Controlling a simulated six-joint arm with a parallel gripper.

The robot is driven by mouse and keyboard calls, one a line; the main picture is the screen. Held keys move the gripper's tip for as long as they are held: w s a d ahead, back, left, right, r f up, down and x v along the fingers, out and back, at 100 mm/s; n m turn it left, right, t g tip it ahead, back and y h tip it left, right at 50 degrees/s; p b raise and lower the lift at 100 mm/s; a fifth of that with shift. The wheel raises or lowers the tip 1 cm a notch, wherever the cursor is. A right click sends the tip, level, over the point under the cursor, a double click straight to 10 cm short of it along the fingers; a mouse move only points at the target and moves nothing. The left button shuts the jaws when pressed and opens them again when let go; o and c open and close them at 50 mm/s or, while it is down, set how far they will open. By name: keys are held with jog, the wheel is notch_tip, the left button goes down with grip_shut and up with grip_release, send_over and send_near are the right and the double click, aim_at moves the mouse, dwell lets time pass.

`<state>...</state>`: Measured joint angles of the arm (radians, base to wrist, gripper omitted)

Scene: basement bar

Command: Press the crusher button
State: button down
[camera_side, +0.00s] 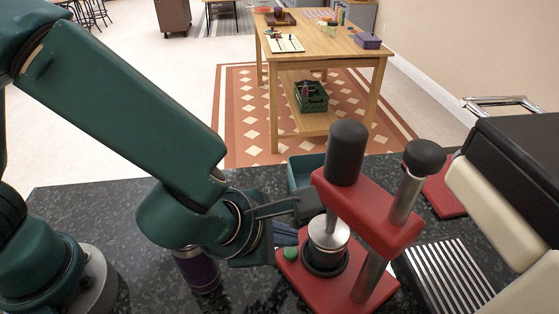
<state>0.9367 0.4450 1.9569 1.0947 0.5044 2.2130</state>
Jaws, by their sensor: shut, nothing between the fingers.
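The crusher (367,215) is a red press with a silver post, a black-topped plunger and a red base, standing on the dark speckled counter. Its green button (291,253) sits on the near left corner of the base. My gripper (306,204) is shut and empty. Its grey fingers point right, above and behind the button, with the tips close to the crusher's plunger. I cannot tell whether they touch it. The button is in plain view, and no finger is on it.
A purple bottle (198,271) stands under my wrist. A teal container (303,168) is behind the crusher. A ridged metal tray (449,272) and a black-and-cream machine (512,190) are to the right. A wooden table (328,48) stands beyond the counter.

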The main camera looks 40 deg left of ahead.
aim_at(286, 253)
jog(key=shift+r, duration=2.5)
